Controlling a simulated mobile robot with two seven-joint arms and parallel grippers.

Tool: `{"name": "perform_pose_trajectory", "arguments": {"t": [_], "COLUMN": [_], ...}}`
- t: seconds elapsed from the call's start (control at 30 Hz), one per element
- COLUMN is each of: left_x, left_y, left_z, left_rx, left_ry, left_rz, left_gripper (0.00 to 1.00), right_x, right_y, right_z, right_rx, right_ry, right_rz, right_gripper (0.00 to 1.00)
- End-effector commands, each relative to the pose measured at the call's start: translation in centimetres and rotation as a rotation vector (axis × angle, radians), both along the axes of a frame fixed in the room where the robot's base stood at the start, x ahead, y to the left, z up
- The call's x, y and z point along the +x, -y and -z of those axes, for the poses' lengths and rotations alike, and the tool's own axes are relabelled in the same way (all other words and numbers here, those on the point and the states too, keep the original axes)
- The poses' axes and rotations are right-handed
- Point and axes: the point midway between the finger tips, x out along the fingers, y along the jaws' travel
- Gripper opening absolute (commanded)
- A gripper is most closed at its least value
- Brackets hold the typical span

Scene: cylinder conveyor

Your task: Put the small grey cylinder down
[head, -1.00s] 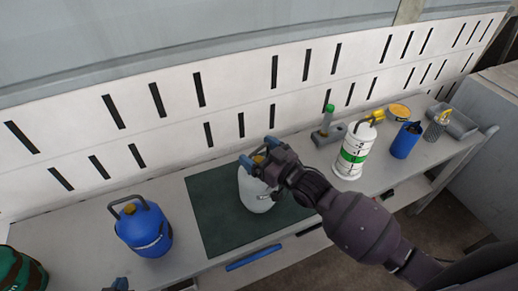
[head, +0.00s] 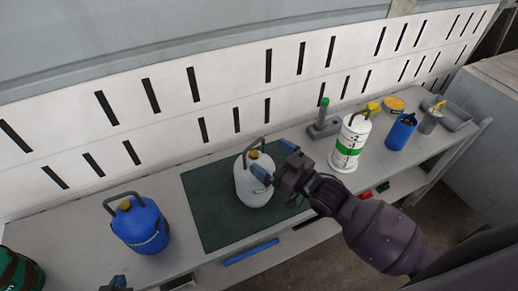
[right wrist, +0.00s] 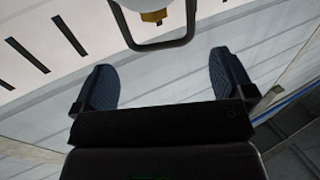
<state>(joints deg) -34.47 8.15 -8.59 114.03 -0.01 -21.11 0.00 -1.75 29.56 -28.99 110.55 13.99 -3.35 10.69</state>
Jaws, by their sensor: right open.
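The small grey cylinder (head: 255,183), pale with a dark carrying handle and a yellow valve, stands upright on the dark green mat (head: 212,215) on the bench. My right gripper (head: 275,160) is open just to the right of its top and holds nothing. In the right wrist view, the spread fingers (right wrist: 166,80) have the handle and yellow valve (right wrist: 155,16) ahead of them, at the picture's top edge. The handle is not between the fingertips. Only the tip of my left gripper (head: 116,284) shows at the bottom left edge; its jaws cannot be made out.
A blue cylinder (head: 141,226) stands left of the mat, and a green one (head: 18,272) at the far left. Right of it stand a white cylinder with a green band (head: 350,145), a blue container (head: 400,132) and a grey tray (head: 456,118). A slotted wall is behind.

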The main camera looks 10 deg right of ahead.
Motion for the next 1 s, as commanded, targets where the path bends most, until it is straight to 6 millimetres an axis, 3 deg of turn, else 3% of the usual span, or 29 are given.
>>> {"name": "perform_pose_trajectory", "arguments": {"t": [0.1,0.3,0.67,0.77,0.87,1.0], "left_x": [0.0,0.0,0.0,0.0,0.0,0.0], "left_y": [0.0,0.0,0.0,0.0,0.0,0.0], "left_z": [0.2,0.4,0.4,0.4,0.4,0.4], "left_rx": [0.000,0.000,0.000,0.000,0.000,0.000], "left_ry": [-0.001,-0.001,-0.001,-0.001,-0.001,-0.001], "left_rz": [0.000,0.000,0.000,0.000,0.000,0.000], "left_gripper": [0.00,0.00,0.00,0.00,0.00,0.00], "right_x": [-2.0,-4.2,-5.2,-5.7,-7.0,-10.1], "right_y": [1.3,2.8,3.5,4.2,5.9,9.0], "right_z": [0.1,0.1,0.4,2.0,4.8,9.6], "right_rx": [0.000,-0.001,-0.002,-0.019,-0.055,-0.129], "right_ry": [-0.002,-0.001,-0.009,-0.046,-0.121,-0.264], "right_rz": [0.000,0.000,0.015,0.077,0.186,0.355], "right_gripper": [1.00,1.00,1.00,1.00,1.00,1.00]}}
